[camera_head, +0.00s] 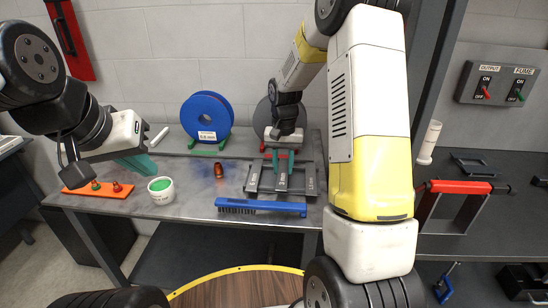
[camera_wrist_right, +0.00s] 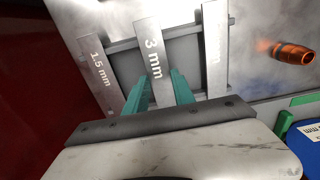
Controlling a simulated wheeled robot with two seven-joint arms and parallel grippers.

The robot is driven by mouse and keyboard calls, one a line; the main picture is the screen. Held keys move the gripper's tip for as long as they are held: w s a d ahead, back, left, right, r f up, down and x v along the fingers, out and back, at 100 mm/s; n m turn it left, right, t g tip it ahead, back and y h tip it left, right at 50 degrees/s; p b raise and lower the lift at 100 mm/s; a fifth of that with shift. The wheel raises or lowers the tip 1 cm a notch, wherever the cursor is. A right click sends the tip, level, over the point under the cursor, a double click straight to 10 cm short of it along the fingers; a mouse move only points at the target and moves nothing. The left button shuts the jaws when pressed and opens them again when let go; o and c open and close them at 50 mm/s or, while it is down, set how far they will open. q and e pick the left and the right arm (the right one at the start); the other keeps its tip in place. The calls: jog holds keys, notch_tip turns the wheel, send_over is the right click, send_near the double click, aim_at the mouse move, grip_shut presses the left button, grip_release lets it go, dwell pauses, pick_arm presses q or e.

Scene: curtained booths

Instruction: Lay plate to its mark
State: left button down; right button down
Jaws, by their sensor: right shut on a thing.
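The grey 3 mm plate (camera_wrist_right: 153,45) lies between the green fingers of my right gripper (camera_wrist_right: 162,88), which is shut on it. In the head view the right gripper (camera_head: 279,157) is over the back end of this plate (camera_head: 283,182), low at the rack (camera_head: 268,193). I cannot tell whether the plate is lifted clear of the rack. A 1.5 mm plate (camera_wrist_right: 98,72) and another plate (camera_wrist_right: 215,45), its label partly cut off, lie on either side. My left gripper (camera_head: 137,166) hangs over the left of the bench; its finger gap is unclear. I cannot make out the mark.
A blue brush (camera_head: 262,206) lies in front of the rack. A copper nozzle (camera_head: 219,171), a white tub (camera_head: 161,191), an orange strip (camera_head: 98,191) and a blue spool (camera_head: 207,116) stand on the bench. A round wooden top (camera_head: 235,290) with a yellow rim is in front.

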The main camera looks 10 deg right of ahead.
aim_at(283, 173)
jog(key=shift+f, duration=0.15)
jog(key=shift+f, duration=0.35)
jog(key=c, duration=1.1)
grip_release()
jog(key=shift+o, duration=0.2)
jog(key=s+r+t, duration=0.1)
jog(key=s+r, duration=0.1)
jog(key=r, duration=0.7)
jog(key=s+r, duration=0.3)
jog(key=r, duration=0.6)
jog(key=s+a+r+n+t+y, duration=0.1)
jog(key=s+r+n+t, duration=0.1)
jog(key=s, duration=0.7)
jog(key=s+a+r+n+t+y, duration=0.1)
jog(key=s+r+t, duration=0.1)
jog(key=s, duration=0.8)
jog(key=shift+s+r+n+t, duration=0.15)
jog(key=shift+n+t, duration=0.25)
jog(key=shift+t, duration=0.2)
